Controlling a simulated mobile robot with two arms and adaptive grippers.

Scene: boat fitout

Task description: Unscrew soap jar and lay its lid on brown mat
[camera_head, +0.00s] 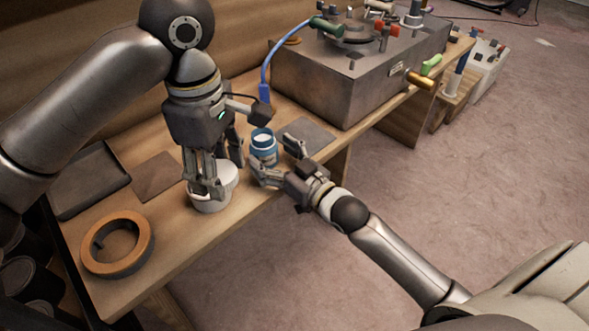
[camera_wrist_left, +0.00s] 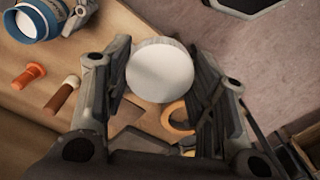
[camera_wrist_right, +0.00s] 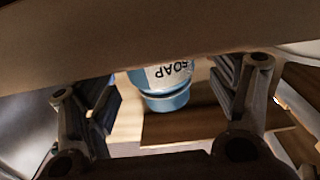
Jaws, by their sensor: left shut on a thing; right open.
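The blue soap jar (camera_head: 264,152) stands upright on the bench. Its top shows white inside a blue rim, also in the left wrist view (camera_wrist_left: 34,22); I cannot tell if that is a lid or an opening. My left gripper (camera_head: 213,183) points down, shut on a white round thing (camera_head: 228,180), wider than the jar and low over or on the bench. In the left wrist view its white disc (camera_wrist_left: 160,71) sits between the fingers. My right gripper (camera_head: 273,154) is open, facing the jar, whose label (camera_wrist_right: 168,73) shows between its fingers. The brown mat (camera_head: 153,175) lies bare left of my left gripper.
An orange ring (camera_head: 145,242) lies near the bench's front left. A dark tray (camera_head: 97,192) is behind it. A grey mat (camera_head: 312,133) and a big metal box (camera_head: 320,85) are to the right. Orange (camera_wrist_left: 28,76) and brown (camera_wrist_left: 63,95) pegs lie near the jar.

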